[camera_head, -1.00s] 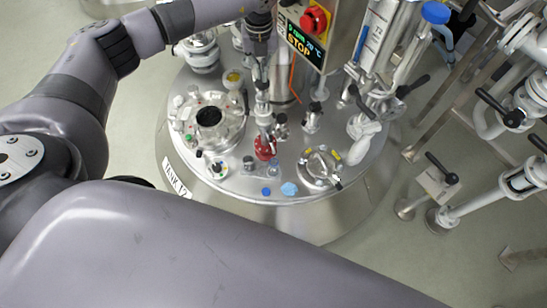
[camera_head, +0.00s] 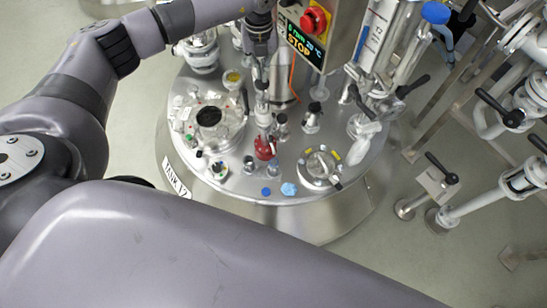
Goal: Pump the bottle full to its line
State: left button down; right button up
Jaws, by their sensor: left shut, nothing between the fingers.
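My left gripper (camera_head: 261,58) points down over the tank lid at the top centre of the head view. It is shut and empty, just above an upright metal and white fitting. At the foot of that fitting is a red part (camera_head: 265,149), which I take to be the sampling pump. A small clear bottle-like vessel (camera_head: 249,164) stands beside the red part. Its fill line and liquid level are too small to make out. The left fingertips are partly lost among the fittings. My right gripper is not in view.
The round steel tank lid (camera_head: 232,184) is crowded with an open port (camera_head: 209,116), a round hatch (camera_head: 319,168) and several valves. A STOP panel (camera_head: 305,42) stands close right of the left gripper. Piping with levers (camera_head: 480,205) stands at the right.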

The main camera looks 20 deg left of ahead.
aim_at(262, 85)
pick_arm(q)
jog(key=shift+f, duration=0.15)
jog(key=shift+f+b, duration=2.15)
jog(key=shift+f, duration=0.9)
jog(key=shift+r, duration=0.2)
jog(key=shift+r+p, duration=2.3)
jog(key=shift+r, duration=0.7)
jog(key=shift+f, duration=0.15)
